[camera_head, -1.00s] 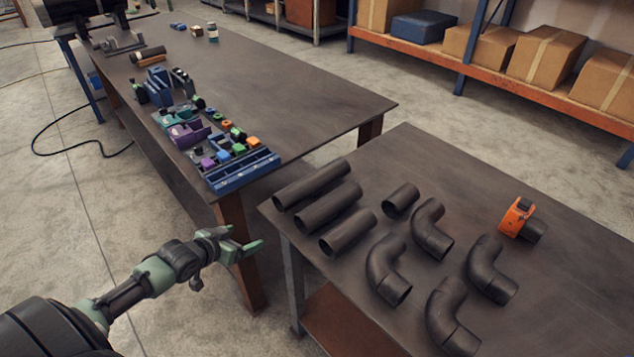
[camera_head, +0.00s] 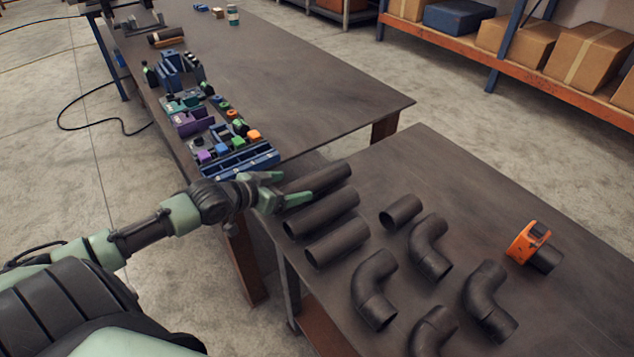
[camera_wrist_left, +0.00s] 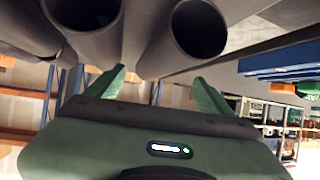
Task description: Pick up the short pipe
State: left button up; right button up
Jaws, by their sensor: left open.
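The short pipe (camera_head: 401,213) is a dark stub lying on the near table, right of three longer dark pipes. The longer pipes are a far one (camera_head: 318,178), a middle one (camera_head: 322,212) and a near one (camera_head: 338,243). My left gripper (camera_head: 292,187) is open and empty at the left ends of the far and middle pipes, with the longer pipes between it and the short pipe. In the left wrist view, its two green fingers (camera_wrist_left: 160,88) point toward two round pipe openings (camera_wrist_left: 198,28). I cannot tell whether a finger touches a pipe. My right gripper is not seen.
Several dark pipe elbows (camera_head: 375,288) lie in front and to the right of the short pipe. An orange tool (camera_head: 527,241) with a dark cylinder sits farther right. A second table (camera_head: 290,75) holds colored parts near its left edge. The near table's back area is clear.

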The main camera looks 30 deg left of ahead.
aim_at(302, 184)
pick_arm(q)
jog(key=shift+w+f, duration=0.15)
jog(key=shift+w, duration=0.3)
jog(key=shift+w+d+f, duration=0.1)
jog(key=shift+w+f, duration=0.15)
jog(key=shift+w, duration=0.05)
jog(key=shift+w+f, duration=0.1)
jog(key=shift+w, duration=0.25)
jog(key=p+x, duration=0.1)
jog(key=x, duration=0.2)
jog(key=shift+w+d+f, duration=0.2)
jog(key=shift+w, duration=0.05)
jog(key=shift+w+f, duration=0.2)
jog(key=shift+w, duration=0.1)
jog(key=shift+s, duration=0.1)
grip_shut()
jog(key=shift+r, duration=0.15)
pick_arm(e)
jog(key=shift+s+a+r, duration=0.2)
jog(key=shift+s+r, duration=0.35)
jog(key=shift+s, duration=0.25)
